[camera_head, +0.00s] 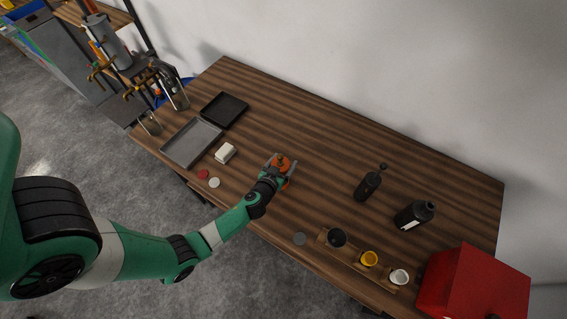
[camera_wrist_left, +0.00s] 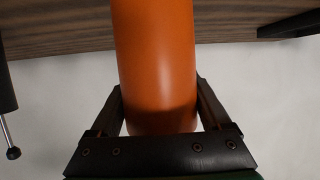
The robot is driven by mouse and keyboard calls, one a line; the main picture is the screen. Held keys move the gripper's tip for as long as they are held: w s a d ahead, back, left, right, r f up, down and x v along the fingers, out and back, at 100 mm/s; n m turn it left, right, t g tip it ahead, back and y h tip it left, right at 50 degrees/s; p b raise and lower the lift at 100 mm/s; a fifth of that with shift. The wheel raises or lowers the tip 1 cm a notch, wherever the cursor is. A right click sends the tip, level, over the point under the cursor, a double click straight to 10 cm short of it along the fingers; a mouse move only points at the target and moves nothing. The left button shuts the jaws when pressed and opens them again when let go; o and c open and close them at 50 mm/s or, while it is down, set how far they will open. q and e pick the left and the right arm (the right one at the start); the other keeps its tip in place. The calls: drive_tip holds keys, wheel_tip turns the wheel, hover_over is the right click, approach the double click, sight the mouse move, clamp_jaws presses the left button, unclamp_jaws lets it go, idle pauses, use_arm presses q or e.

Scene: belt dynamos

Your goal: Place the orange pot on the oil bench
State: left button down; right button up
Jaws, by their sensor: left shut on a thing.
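The orange pot (camera_head: 281,163) is between the fingers of my left gripper (camera_head: 281,170), over the near half of the wooden table. In the left wrist view the orange pot (camera_wrist_left: 155,65) is a smooth cylinder filling the middle, with a dark finger of the left gripper (camera_wrist_left: 158,115) on each side. The gripper is shut on it. Most of the pot is hidden by the gripper in the head view. I cannot tell whether the pot touches the table. My right gripper is not in view.
The wooden table (camera_head: 330,140) has a grey tray (camera_head: 191,143), a black tray (camera_head: 224,110), a white block (camera_head: 225,153) and small discs at left. Dark bottles (camera_head: 368,186), a rack with small pots (camera_head: 370,258) and a red box (camera_head: 474,285) stand at right. The table's back middle is clear.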

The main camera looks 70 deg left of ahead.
use_arm(q)
unclamp_jaws()
drive_tip(key=shift+r, duration=0.2)
drive_tip(key=v, duration=1.2)
drive_tip(key=shift+w+f, duration=0.1)
